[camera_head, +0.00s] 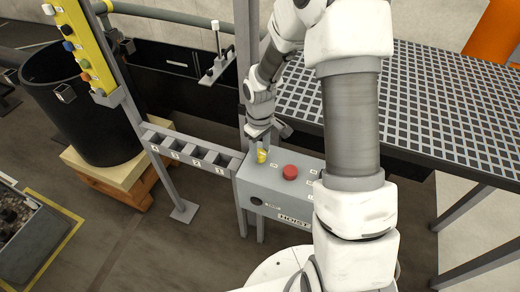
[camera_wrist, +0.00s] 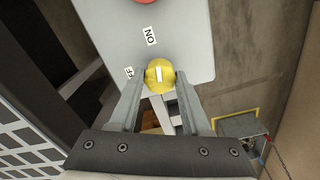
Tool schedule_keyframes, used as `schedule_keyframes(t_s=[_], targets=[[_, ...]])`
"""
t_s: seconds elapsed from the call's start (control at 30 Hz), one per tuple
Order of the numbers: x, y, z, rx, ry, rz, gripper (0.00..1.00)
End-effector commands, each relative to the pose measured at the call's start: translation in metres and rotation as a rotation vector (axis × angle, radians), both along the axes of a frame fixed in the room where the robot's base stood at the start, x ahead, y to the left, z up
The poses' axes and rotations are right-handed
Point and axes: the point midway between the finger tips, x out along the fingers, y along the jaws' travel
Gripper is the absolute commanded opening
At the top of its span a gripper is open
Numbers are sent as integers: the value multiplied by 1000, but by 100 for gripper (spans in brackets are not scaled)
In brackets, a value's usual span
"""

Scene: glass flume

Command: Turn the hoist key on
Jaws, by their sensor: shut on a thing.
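The hoist key is a round yellow knob (camera_head: 262,156) on top of the grey hoist box (camera_head: 262,187), near its left end. In the wrist view the knob (camera_wrist: 151,83) shows a white bar lying nearly up and down in the picture, roughly toward the ON label (camera_wrist: 150,36). A second label, ending in F (camera_wrist: 129,72), is partly hidden beside the left finger. My gripper (camera_head: 262,147) comes down from above. In the wrist view its two fingers (camera_wrist: 161,77) are shut on the knob, one on each side.
A red button (camera_head: 290,172) sits right of the key on the same box. A black grating (camera_head: 450,105) spans the right. A slotted rail (camera_head: 193,149) joins the box at left, with a yellow switch panel (camera_head: 80,45) and black tub (camera_head: 95,125) beyond.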

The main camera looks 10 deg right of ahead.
Motion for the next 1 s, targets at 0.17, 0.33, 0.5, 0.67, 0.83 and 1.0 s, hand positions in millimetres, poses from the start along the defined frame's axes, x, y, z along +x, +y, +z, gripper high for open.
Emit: schedule_keyframes(t_s=[0.17, 0.33, 0.5, 0.67, 0.83, 1.0], targets=[[1, 0, 1, 0, -1, 106, 0], [1, 0, 1, 1, -1, 169, 0], [1, 0, 1, 0, -1, 201, 0], [1, 0, 1, 0, -1, 212, 0], [1, 0, 0, 0, -1, 213, 0], [1, 0, 1, 0, -1, 212, 55]])
